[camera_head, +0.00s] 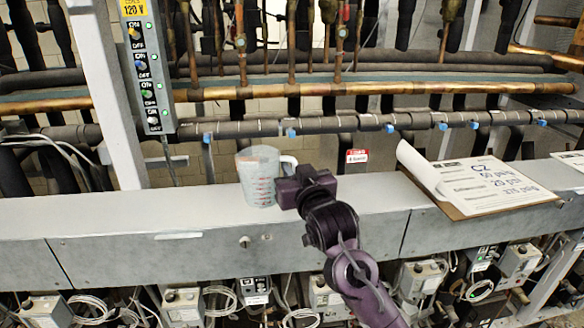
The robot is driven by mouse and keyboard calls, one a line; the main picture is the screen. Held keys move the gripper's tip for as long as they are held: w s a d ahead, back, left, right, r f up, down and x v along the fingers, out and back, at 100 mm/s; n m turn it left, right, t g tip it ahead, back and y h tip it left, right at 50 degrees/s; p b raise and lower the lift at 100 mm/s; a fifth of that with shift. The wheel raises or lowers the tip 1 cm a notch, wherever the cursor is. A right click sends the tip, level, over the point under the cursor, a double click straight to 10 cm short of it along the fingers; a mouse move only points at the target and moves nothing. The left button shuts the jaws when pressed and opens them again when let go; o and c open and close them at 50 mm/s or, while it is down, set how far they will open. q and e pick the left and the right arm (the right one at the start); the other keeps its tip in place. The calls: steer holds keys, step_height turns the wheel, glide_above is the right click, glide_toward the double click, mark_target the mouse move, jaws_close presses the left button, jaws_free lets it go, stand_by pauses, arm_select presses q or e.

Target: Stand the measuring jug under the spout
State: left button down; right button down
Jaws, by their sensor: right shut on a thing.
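The measuring jug (257,178) is clear with red markings. It stands upright at the ledge, and I cannot tell whether its base touches it. My right gripper (287,184) comes in from the lower right and is shut on the jug's handle side. The gripper hides part of the handle and its own fingertips. Copper pipes hang above and behind the jug, but I cannot tell which one is the spout. My left gripper is not in view.
The grey ledge (120,218) is clear left of the jug. A clipboard with papers (478,186) lies on it at the right. A switch panel (148,75) hangs on a white post (107,90) at the left. Horizontal pipes (420,88) run behind the ledge.

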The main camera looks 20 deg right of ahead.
steer(key=c, duration=2)
jaws_free()
steer(key=shift+f, duration=0.15)
steer(key=o, duration=0.5)
